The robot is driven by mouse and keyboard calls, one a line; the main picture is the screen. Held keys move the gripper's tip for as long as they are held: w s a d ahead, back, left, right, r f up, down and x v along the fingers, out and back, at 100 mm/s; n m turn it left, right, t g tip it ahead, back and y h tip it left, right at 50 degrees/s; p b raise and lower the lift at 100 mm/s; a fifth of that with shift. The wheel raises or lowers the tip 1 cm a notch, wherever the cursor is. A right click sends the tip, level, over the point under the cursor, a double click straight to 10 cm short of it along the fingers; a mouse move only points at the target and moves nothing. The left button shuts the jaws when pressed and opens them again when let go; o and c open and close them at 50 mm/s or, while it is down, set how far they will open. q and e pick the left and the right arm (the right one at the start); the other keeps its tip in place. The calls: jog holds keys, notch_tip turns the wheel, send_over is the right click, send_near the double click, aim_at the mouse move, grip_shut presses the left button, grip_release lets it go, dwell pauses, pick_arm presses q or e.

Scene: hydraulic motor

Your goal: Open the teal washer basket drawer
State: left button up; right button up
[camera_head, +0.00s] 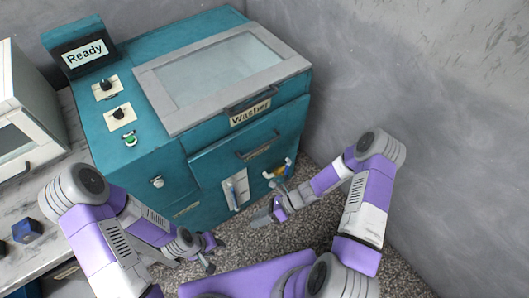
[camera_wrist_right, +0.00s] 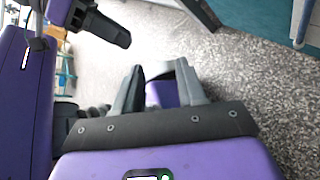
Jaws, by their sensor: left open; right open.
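The teal washer (camera_head: 155,135) stands ahead of me with a framed glass lid on top. Its basket drawer (camera_head: 255,150) is the wide front panel below the "Washer" label (camera_head: 250,112), with a dark bar handle (camera_head: 258,147). The drawer's top edge appears to stand slightly proud of the body; I cannot tell how far. My left gripper (camera_head: 209,254) is low in front of the washer's left part, open and empty. My right gripper (camera_head: 264,216) is open and empty, below and in front of the drawer, apart from the handle. Its fingers also show in the right wrist view (camera_wrist_right: 163,88).
A "Ready" display (camera_head: 85,53), knobs and a green button (camera_head: 130,139) sit on the washer's left top. A marble counter (camera_head: 40,250) is at left, a grey wall (camera_head: 430,90) at right. Speckled floor is clear.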

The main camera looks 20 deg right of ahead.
jog(key=w+d+r+m+t+y+b, duration=0.1)
jog(key=w+d+r+m+t, duration=0.2)
jog(key=w+d+m+t, duration=0.5)
jog(key=w+d+r+m+t+b, duration=0.1)
jog(key=w+d+r+m+t, duration=0.2)
jog(key=w+d+m+t, duration=0.55)
jog(key=w+a+r+m+g+b, duration=0.1)
jog(key=w+a+m, duration=0.1)
jog(key=w+a, duration=0.4)
jog(key=shift+a+r, duration=0.2)
jog(key=shift+a, duration=0.65)
jog(key=shift+s+g, duration=0.1)
jog(key=shift+g, duration=0.15)
grip_shut()
